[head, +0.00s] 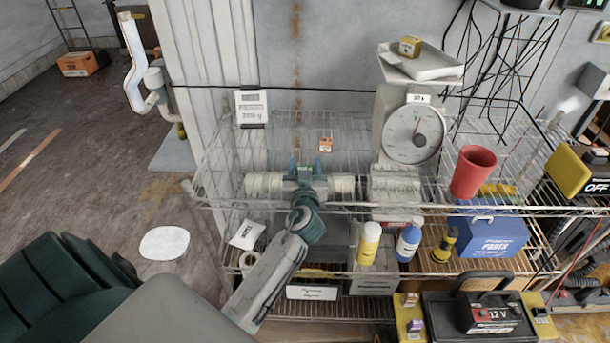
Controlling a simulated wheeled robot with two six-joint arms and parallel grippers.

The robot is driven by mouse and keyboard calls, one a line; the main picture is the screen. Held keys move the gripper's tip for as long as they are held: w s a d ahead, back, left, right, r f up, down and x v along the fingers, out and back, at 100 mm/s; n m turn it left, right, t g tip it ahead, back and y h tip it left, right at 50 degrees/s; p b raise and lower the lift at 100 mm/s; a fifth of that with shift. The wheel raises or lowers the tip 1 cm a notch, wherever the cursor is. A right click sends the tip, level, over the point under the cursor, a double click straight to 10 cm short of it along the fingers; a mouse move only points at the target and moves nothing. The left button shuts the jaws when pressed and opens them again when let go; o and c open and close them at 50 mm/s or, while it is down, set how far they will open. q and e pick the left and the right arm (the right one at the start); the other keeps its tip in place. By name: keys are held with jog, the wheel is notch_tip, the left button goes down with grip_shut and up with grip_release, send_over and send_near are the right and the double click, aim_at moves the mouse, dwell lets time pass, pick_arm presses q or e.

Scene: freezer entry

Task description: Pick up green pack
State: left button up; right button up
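No other green pack shows clearly. My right gripper is not in view.
The wire rack (270,147) holds a small orange box (325,145) just beyond the fingers, a dial scale (414,132) and a red cup (473,171) at right. Below are a yellow bottle (368,245), a blue-labelled bottle (408,243) and a blue toolbox (490,234).

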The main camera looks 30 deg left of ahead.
pick_arm(q)
jog(key=c, duration=0.6)
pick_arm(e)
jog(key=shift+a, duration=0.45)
